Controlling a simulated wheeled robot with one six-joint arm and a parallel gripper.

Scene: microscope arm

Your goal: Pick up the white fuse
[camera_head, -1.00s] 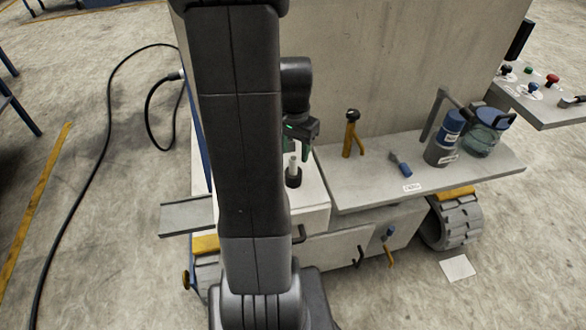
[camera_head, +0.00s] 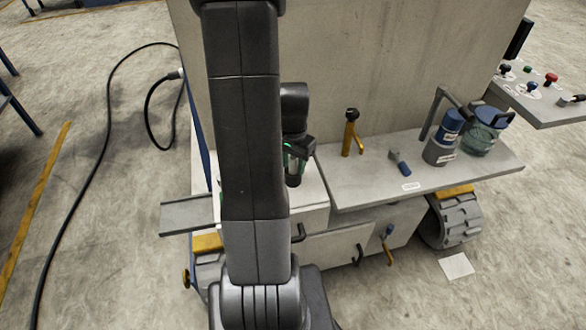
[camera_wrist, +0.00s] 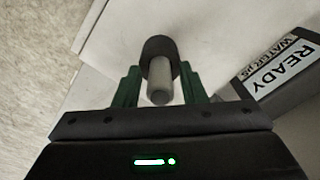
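The white fuse (camera_wrist: 160,84) is a pale, round-ended cylinder standing in a dark round holder (camera_wrist: 159,47) on the white cabinet top. In the wrist view it lies between the two green fingers of my gripper (camera_wrist: 160,90), with a narrow gap showing on each side. My gripper is open around the fuse and not visibly pressing on it. In the head view my gripper (camera_head: 297,150) is low over the cabinet top, and it and my arm hide much of the fuse; the dark holder (camera_head: 294,181) shows just below the fingers.
A grey shelf (camera_head: 340,183) to the right bears a yellow-handled tool (camera_head: 350,132), a small blue-ended tool (camera_head: 400,163) and blue-lidded containers (camera_head: 445,140). A tall grey panel (camera_head: 380,60) stands behind. In the wrist view a READY sign box (camera_wrist: 280,72) is close on the right.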

